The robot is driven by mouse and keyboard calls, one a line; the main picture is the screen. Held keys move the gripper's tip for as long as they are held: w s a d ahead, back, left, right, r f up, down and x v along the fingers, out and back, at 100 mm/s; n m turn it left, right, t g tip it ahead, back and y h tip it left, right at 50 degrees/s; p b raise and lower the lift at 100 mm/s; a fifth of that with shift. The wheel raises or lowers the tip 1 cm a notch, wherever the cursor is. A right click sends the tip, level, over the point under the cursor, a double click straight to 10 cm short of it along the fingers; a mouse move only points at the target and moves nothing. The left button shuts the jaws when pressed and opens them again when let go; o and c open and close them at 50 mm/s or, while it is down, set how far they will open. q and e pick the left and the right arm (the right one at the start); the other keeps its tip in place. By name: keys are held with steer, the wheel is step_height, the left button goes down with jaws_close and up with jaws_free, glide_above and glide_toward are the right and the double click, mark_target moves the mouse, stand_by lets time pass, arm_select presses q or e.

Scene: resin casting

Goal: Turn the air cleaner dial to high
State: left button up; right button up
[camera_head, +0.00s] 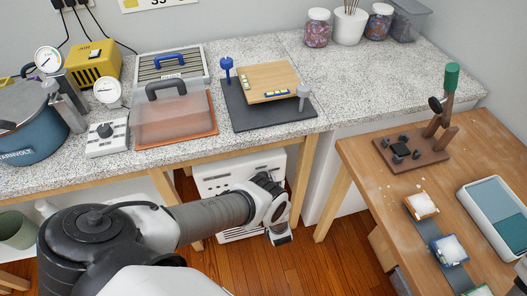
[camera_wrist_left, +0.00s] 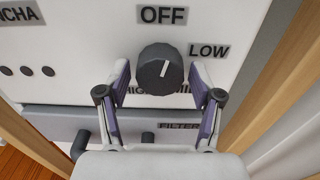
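The air cleaner (camera_head: 212,171) is a white box under the speckled counter. In the left wrist view its dark grey dial (camera_wrist_left: 160,72) has a white pointer line, pointing up near OFF and leaning slightly toward LOW. The OFF label (camera_wrist_left: 162,15) is above the dial and the LOW label (camera_wrist_left: 209,51) is at its upper right. Lettering below is partly hidden by the dial and fingers. My left gripper (camera_wrist_left: 161,76) is open, one finger on each side of the dial, with small gaps visible. In the head view the dial is hidden. My right gripper is not in view.
Wooden legs stand on both sides of the air cleaner, one (camera_wrist_left: 278,75) close on the right. A ledge with a FILTER label (camera_wrist_left: 179,126) is below the dial. The wooden side table (camera_head: 357,160) is to the right, with floor (camera_head: 340,255) between.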

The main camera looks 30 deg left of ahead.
arm_select(q)
steer(key=c, duration=0.7)
steer(key=shift+m, duration=0.4)
steer(key=n+b, duration=0.5)
steer(key=n, duration=0.6)
steer(key=n+b, duration=0.4)
steer(key=n, duration=0.7)
steer(key=n+b, duration=0.5)
steer(key=n, duration=0.6)
steer(key=shift+w+r+n+b, duration=0.1)
steer(key=shift+r+n+b, duration=0.15)
steer(key=shift+n+b, duration=0.15)
